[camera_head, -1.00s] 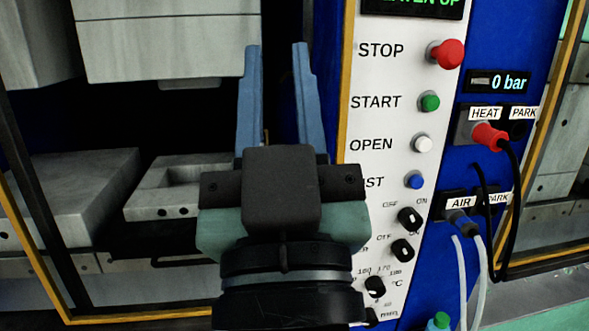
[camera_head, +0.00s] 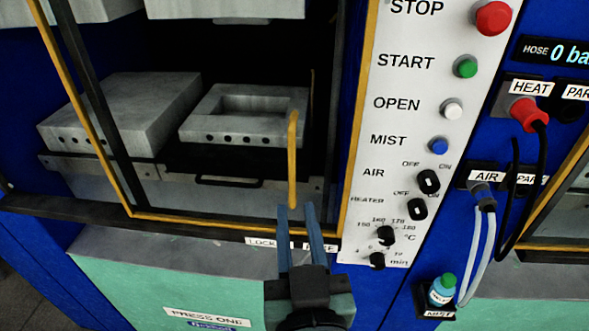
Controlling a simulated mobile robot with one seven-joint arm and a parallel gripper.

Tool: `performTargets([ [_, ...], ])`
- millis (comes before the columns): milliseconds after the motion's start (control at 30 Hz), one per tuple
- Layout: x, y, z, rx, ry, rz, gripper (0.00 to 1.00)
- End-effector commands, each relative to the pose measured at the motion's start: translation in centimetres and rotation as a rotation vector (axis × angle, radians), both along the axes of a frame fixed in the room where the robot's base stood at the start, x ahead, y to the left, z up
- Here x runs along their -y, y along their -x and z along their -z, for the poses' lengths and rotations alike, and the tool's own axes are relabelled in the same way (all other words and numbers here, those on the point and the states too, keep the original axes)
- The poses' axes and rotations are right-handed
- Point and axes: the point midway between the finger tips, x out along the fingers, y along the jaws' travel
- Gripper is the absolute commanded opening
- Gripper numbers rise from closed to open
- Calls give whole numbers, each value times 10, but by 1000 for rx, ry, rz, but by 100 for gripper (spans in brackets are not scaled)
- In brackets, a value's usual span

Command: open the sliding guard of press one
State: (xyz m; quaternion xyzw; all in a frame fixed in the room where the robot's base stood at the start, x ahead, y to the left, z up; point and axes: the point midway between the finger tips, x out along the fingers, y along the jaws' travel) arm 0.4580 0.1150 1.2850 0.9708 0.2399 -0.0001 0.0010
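Press one's front opening has a yellow-edged frame (camera_head: 190,219). A yellow upright handle bar (camera_head: 293,150) stands in front of the opening, right of its middle. The guard panel itself is see-through or hard to make out. A slanted dark bar (camera_head: 92,110) runs down the left side of the opening. My gripper (camera_head: 296,206) is below the handle, pointing up at it, with its blue fingers apart and nothing visibly held. The handle's lower end shows between the fingertips in the picture. I cannot tell whether they touch or how far apart they are in depth.
Grey mould blocks (camera_head: 128,108) sit inside the press. A white control panel (camera_head: 385,150) with buttons and knobs is to the right. A hose and cable (camera_head: 541,165) hang beyond it. A small bottle (camera_head: 441,291) stands at lower right. A PRESS ONE plate (camera_head: 207,317) is below.

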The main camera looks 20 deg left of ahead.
Motion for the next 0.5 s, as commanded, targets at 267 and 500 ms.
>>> performTargets([
  [267, -10, -21, 4, 5, -1, 4, 27],
  [500, -25, -50, -4, -3, -1, 5, 27],
])
